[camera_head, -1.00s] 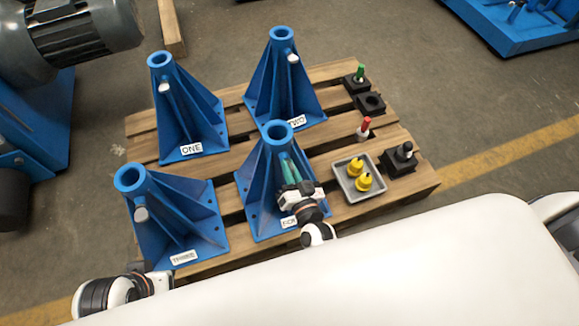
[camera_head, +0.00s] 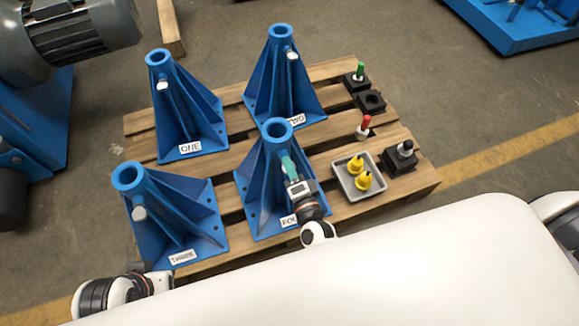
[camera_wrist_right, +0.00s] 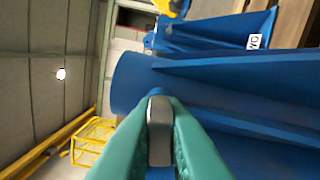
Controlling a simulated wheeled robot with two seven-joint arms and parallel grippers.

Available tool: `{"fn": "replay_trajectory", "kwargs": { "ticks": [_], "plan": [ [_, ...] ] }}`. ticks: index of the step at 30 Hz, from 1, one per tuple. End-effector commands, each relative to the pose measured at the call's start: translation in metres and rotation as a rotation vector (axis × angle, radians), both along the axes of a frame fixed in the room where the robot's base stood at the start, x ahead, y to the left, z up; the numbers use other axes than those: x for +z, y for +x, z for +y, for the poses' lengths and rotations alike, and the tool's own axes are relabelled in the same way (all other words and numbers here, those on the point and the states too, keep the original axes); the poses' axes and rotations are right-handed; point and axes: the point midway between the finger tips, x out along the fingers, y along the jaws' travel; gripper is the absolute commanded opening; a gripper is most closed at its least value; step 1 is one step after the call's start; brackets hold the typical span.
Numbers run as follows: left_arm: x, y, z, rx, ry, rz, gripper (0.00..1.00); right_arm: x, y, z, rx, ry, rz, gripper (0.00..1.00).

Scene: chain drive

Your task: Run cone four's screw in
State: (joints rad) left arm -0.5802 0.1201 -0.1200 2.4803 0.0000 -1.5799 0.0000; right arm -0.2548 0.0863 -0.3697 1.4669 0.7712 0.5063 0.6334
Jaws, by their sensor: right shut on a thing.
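Cone four (camera_head: 262,185) is the blue ribbed cone at the front right of the pallet, its label partly hidden by my right wrist. My right gripper (camera_head: 288,166) is at the side of its upper tube, with teal fingers. In the right wrist view the fingers (camera_wrist_right: 160,135) are shut on the grey, rounded head of a screw (camera_wrist_right: 160,125), which points at the blue tube. The fingers hide the screw in the head view. My left gripper (camera_head: 140,268) is by cone three's front corner; its fingers cannot be made out.
Cones one (camera_head: 185,125), two (camera_head: 278,90) and three (camera_head: 165,215) each show a pale screw head. On the pallet's right are a grey tray (camera_head: 345,188) with yellow pieces, a red-topped piece (camera_head: 364,127) and black blocks (camera_head: 398,162).

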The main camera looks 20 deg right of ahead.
Motion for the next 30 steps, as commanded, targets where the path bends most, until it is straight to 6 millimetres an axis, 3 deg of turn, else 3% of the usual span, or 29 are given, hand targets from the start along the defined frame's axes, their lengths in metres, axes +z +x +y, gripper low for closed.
{"fn": "replay_trajectory", "kwargs": {
  "ticks": [12, 29, 30],
  "plan": [
    [-0.0065, 0.0000, 0.0000, 0.000, 0.000, 0.000, 0.33, -0.0031, -0.0020, -0.0003, 0.000, 0.202, 0.012, 0.00],
    [-0.0071, 0.0001, -0.0001, 0.000, 0.000, 0.000, 0.33, -0.0034, -0.0024, -0.0003, 0.000, 0.236, 0.015, 0.00],
    [-0.0071, 0.0001, -0.0001, 0.000, 0.000, 0.000, 0.33, -0.0035, -0.0025, -0.0004, 0.000, 0.236, 0.015, 0.12]
  ]
}}
